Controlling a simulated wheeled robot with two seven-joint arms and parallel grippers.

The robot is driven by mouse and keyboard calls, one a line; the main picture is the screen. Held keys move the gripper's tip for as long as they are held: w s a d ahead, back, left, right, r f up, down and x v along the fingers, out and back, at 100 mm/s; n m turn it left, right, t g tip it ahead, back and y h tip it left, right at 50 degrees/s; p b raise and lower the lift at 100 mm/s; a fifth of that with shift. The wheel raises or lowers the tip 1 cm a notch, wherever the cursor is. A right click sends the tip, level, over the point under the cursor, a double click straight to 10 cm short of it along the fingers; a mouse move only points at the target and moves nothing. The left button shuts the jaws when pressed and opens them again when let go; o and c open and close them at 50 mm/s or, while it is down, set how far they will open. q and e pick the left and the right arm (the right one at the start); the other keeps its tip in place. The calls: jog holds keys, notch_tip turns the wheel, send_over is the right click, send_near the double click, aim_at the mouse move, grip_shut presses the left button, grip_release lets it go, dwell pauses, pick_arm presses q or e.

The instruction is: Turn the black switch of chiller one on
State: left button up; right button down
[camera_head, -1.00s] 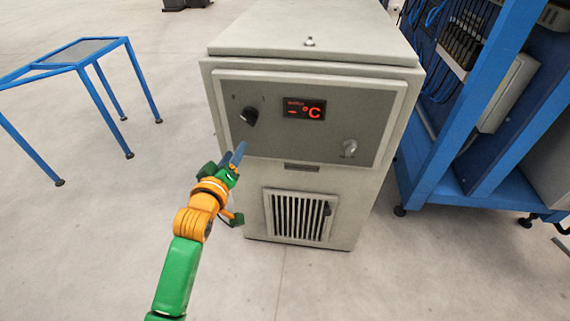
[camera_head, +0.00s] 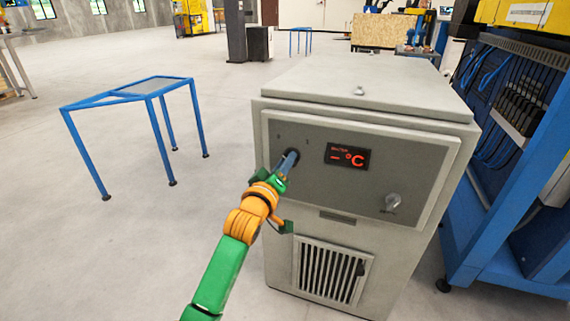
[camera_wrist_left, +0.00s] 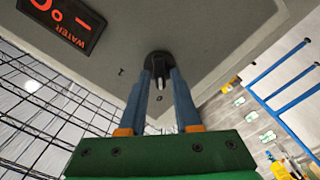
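Chiller one is a beige-grey cabinet (camera_head: 375,92) with a grey front panel. Its round black switch (camera_wrist_left: 158,57) is at the panel's upper left, mostly hidden by my gripper in the head view. In the left wrist view the switch's pale mark points towards the "0" label, with "1" off to the side. My left gripper (camera_head: 290,158) is at the switch. In the left wrist view its two blue fingers (camera_wrist_left: 160,75) are apart, one on each side of the switch's handle; I cannot tell whether they touch it. My right gripper is not in view.
A blue rack (camera_head: 490,230) with cables stands close on the right. A blue-framed table (camera_head: 150,88) stands left, with open floor between.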

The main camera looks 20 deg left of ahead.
pick_arm(q)
grip_shut()
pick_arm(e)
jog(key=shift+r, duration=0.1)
pick_arm(q)
jog(key=m+p, duration=0.2)
jog(key=m, duration=0.4)
jog(key=m+p, duration=0.3)
jog(key=m, duration=0.2)
jog(key=m+p, duration=0.3)
jog(key=m, duration=0.3)
jog(key=shift+d+m, duration=0.3)
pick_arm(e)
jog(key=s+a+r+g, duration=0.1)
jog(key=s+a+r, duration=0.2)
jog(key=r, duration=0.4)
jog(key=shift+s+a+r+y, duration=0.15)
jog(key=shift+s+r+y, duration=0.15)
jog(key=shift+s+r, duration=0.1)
pick_arm(q)
jog(key=shift+m, duration=0.3)
